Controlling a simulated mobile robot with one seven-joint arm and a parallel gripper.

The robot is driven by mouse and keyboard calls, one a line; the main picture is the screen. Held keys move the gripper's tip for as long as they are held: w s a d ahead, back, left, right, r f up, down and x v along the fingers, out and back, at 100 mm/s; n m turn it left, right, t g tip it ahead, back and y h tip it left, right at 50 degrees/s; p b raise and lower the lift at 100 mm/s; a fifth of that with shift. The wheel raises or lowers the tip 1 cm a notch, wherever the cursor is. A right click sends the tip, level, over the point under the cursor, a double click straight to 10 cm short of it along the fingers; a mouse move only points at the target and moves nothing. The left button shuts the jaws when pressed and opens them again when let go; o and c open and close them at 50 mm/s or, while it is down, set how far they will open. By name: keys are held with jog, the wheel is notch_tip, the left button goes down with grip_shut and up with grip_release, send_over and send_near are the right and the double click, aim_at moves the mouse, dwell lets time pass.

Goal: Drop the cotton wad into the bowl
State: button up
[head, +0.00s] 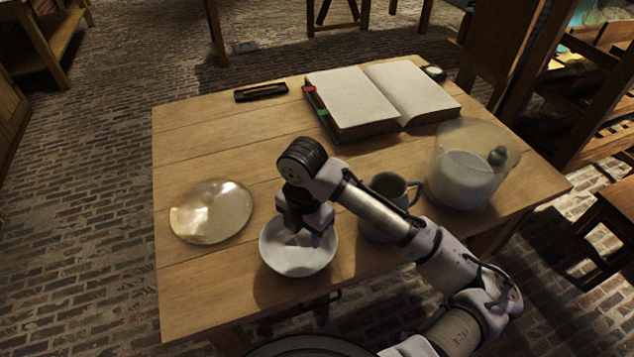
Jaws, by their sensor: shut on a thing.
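A white bowl (298,262) stands near the front edge of the wooden table. My gripper (303,232) points down over the bowl, with its fingertips at or just inside the rim. It is shut on a small pale wad, the cotton wad (303,239), which is mostly hidden by the fingers and hard to tell from the white bowl behind it. I cannot tell whether the wad touches the bowl.
A dark mug (389,187) stands behind my forearm, beside a large glass jar (470,168) with pale contents. An open book (352,97) and a dark narrow case (261,92) lie at the back.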

jog(key=o, duration=0.9)
jog(key=shift+o, duration=0.2)
notch_tip(320, 180, up, 14)
jog(key=shift+f, duration=0.1)
